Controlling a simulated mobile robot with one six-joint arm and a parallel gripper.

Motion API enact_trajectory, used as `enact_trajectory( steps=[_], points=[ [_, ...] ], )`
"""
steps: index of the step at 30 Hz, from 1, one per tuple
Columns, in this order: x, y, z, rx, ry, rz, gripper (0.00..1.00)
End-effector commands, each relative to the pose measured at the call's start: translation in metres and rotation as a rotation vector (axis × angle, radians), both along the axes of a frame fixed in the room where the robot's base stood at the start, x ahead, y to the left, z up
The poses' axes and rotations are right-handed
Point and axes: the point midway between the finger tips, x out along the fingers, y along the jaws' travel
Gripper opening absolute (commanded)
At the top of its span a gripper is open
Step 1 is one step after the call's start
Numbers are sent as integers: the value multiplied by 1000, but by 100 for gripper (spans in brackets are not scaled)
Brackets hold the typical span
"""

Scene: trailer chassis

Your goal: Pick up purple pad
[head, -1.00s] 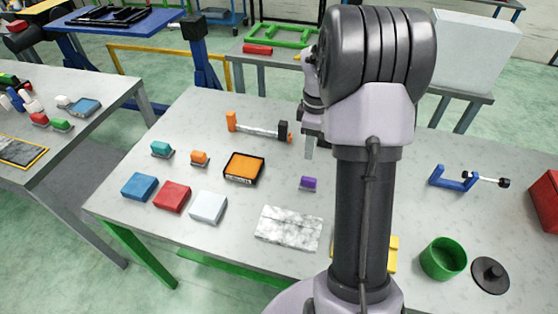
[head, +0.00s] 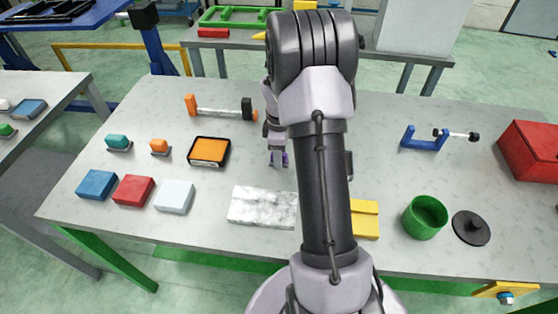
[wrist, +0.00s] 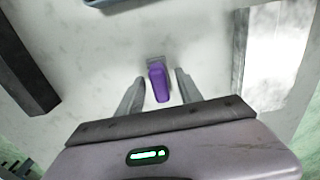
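The purple pad (wrist: 158,84) lies on the grey table, with a small grey base showing at one end. In the wrist view it appears between the two fingers of my gripper (wrist: 160,77), with a gap on each side. My gripper is open and empty. In the head view my gripper (head: 278,163) points down just above or at the table, and only a sliver of the purple pad (head: 285,158) shows by the fingers. The exact height of the fingertips over the table is hard to tell.
A marbled plate (head: 262,207) lies in front of the gripper. An orange box (head: 209,151) and an orange-ended bar (head: 222,109) are to the left. A blue bracket (head: 424,140), green cup (head: 425,217) and red box (head: 532,150) are to the right. A yellow block (head: 364,220) is partly hidden by my arm.

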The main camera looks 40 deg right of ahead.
Motion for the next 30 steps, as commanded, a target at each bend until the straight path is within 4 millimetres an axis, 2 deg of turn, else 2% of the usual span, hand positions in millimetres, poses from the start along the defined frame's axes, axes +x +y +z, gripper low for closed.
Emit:
enact_trajectory(
  steps=[1, 6, 17, 20, 25, 30],
  points=[
    [0, 0, 0, 0, 0, 0, 31],
    [0, 0, 0, 0, 0, 0, 0],
    [0, 0, 4, 0, 0, 0, 0],
    [1, 0, 24, -2, -3, 0, 0],
    [1, -1, 72, -2, -3, 0, 0],
    [0, 0, 99, 0, -1, -1, 0]
  ],
)
